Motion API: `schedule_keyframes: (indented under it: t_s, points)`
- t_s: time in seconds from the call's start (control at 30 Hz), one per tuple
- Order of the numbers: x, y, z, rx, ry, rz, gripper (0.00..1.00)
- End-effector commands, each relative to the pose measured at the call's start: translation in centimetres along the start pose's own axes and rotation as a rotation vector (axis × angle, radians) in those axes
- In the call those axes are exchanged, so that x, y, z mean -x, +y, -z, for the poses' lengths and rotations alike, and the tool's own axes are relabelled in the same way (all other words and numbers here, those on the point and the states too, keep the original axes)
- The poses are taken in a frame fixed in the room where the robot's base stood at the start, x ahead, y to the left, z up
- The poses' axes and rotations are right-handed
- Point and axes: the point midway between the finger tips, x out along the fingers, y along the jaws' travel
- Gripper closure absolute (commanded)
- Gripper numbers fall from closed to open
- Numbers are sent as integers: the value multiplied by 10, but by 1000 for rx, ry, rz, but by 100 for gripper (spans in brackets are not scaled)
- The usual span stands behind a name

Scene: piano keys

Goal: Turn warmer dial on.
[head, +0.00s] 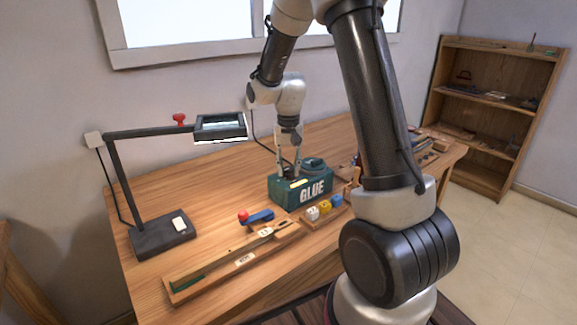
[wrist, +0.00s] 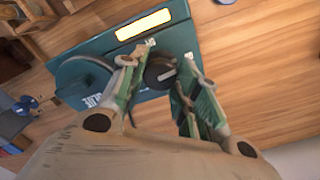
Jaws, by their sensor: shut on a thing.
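The glue warmer is a dark green box (head: 301,192) marked GLUE in white on the table. It fills the upper part of the wrist view (wrist: 75,72). Its dial (wrist: 160,72) is a round black knob with a pale mark on top. My gripper (head: 288,172) points down at the left part of the warmer's top. In the wrist view its two fingers are on either side of the dial and shut on it. The fingers partly cover the dial's sides. In the head view the dial is hidden by the fingers.
A round green pot (head: 313,164) sits on the warmer's right part. A lit yellow panel (wrist: 143,24) is beside the dial. A desk lamp (head: 160,238) stands left. A long wooden tray (head: 232,262), a blue tool with a red ball (head: 257,216) and small coloured blocks (head: 325,207) lie in front.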

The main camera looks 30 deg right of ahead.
Motion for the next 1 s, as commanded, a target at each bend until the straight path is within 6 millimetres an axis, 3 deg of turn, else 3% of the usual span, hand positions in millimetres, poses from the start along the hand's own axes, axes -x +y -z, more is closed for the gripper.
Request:
schedule_keyframes:
  t_s: [0.3, 0.83, 0.87, 0.97, 1.0]
  points:
    - [1, 0, 1, -113, 2, 1, 92]
    - [1, 0, 1, -135, 2, 1, 92]
    - [1, 0, 1, -135, 2, 1, 64]
    - [1, 0, 1, -135, 2, 1, 46]
    - [0, 0, 1, -134, 2, 1, 45]
